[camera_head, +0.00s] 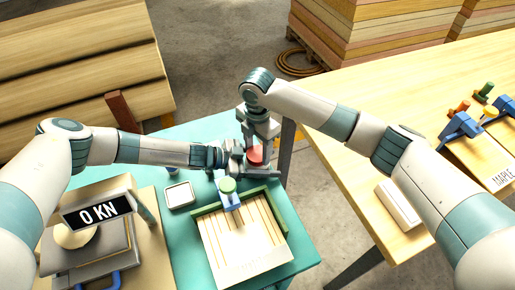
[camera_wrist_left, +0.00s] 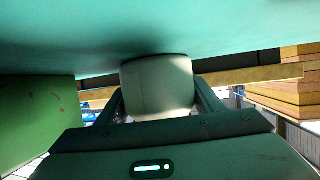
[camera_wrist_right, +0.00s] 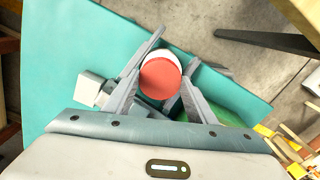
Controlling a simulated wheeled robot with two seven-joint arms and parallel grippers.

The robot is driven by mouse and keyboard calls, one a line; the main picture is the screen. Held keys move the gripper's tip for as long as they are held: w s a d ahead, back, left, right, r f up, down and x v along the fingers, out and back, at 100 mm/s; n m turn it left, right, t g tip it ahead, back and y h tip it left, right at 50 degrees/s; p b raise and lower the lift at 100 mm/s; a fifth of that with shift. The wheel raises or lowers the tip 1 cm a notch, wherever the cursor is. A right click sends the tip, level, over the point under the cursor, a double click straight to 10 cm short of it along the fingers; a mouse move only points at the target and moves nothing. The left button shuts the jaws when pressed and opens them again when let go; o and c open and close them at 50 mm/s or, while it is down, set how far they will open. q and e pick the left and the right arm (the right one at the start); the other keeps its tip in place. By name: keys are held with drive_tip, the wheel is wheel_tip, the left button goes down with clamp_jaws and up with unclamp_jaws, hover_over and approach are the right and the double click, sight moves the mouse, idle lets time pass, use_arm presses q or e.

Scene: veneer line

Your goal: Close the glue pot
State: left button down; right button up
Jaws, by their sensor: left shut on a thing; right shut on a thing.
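The glue pot is a whitish-grey round body (camera_wrist_left: 157,88) with a red lid (camera_head: 256,154) at the far edge of the teal table. My left gripper (camera_head: 238,158) comes in from the left, low at the table, and is shut on the pot's body. My right gripper (camera_head: 260,138) reaches down from above and is shut on the red lid. In the right wrist view the lid (camera_wrist_right: 160,79) lies over the pot, with a white rim (camera_wrist_right: 167,56) showing past one side. Whether the lid is fully seated is hidden.
A green-edged tray (camera_head: 276,213) with slatted veneer and a blue clamp (camera_head: 229,193) sits just in front. A small white dish (camera_head: 179,195) and a press reading 0 KN (camera_head: 97,211) are to the left. A wooden table (camera_head: 350,130) stands to the right, across a gap.

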drive_tip(key=m, duration=0.3)
drive_tip(key=shift+m, duration=0.4)
drive_tip(key=m, duration=0.4)
drive_tip(key=shift+a+m, duration=0.1)
drive_tip(key=shift+m, duration=0.3)
drive_tip(key=m, duration=0.3)
use_arm(q)
drive_tip(key=shift+s, duration=0.1)
use_arm(e)
drive_tip(key=m, duration=0.4)
use_arm(q)
drive_tip(key=shift+d, duration=0.1)
use_arm(e)
drive_tip(key=o, duration=1.2)
